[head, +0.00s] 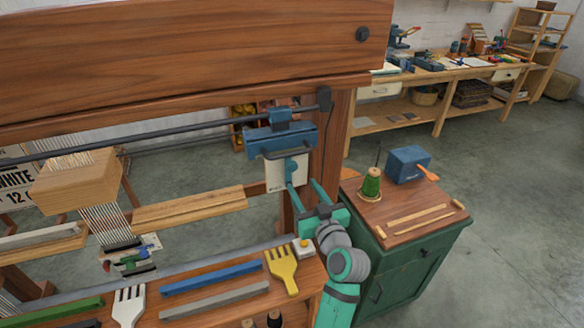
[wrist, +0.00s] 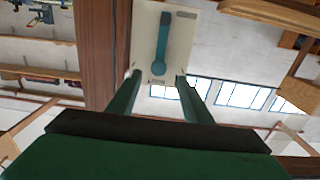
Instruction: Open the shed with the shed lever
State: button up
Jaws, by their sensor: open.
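The shed lever (head: 290,170) is a blue bar on a pale plate (head: 273,178), beside the loom's right wooden upright. In the wrist view the lever (wrist: 164,40) lies lengthwise on its pale plate (wrist: 144,45), with a rounded end toward my gripper. My gripper (head: 304,188) is open and empty, just below and to the right of the plate in the head view. In the wrist view its two teal fingers (wrist: 158,78) are spread to either side of the lever's rounded end. I cannot tell how far the fingertips are from the plate.
A blue carriage (head: 280,140) hangs on a dark rail above the plate. A loom shelf with a yellow comb (head: 282,270) and several bars lies below. A green cabinet (head: 415,265) with a green spool (head: 370,184) and blue box (head: 407,165) stands right.

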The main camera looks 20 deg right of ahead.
aim_at(294, 169)
jog(key=w, duration=1)
jog(key=shift+w+r, duration=0.15)
jog(key=shift+w, duration=0.15)
jog(key=shift+w, duration=0.1)
grip_shut()
